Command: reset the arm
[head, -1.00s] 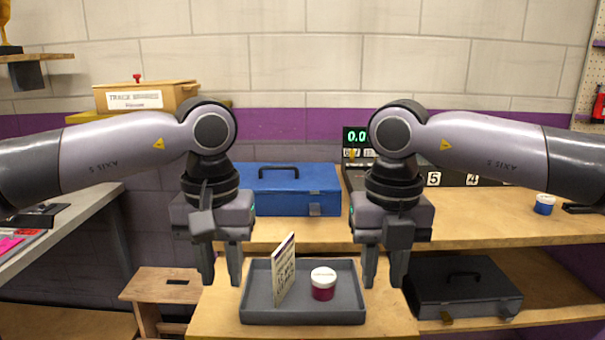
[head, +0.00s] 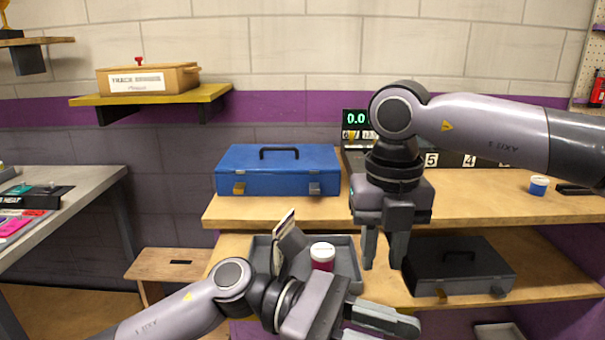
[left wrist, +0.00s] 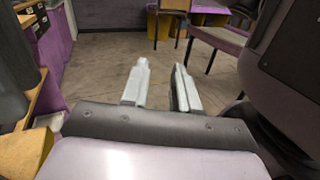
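My left arm is bent low across the front of the head view. Its gripper (head: 394,332) points right at the lower edge, in front of the grey tray (head: 349,270). In the left wrist view the left gripper (left wrist: 161,75) has its two fingers apart with nothing between them, over open floor. My right gripper (head: 383,262) hangs pointing down beside the tray's right edge, fingers apart and empty. The tray holds a white-lidded dark red jar (head: 322,257) and an upright card (head: 283,236), partly hidden by my left arm.
A blue case (head: 277,172) stands on the upper bench, a black case (head: 458,268) on the lower shelf at right. A wooden stool (head: 165,264) is at left. The left wrist view shows chair legs (left wrist: 205,45) and clear floor.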

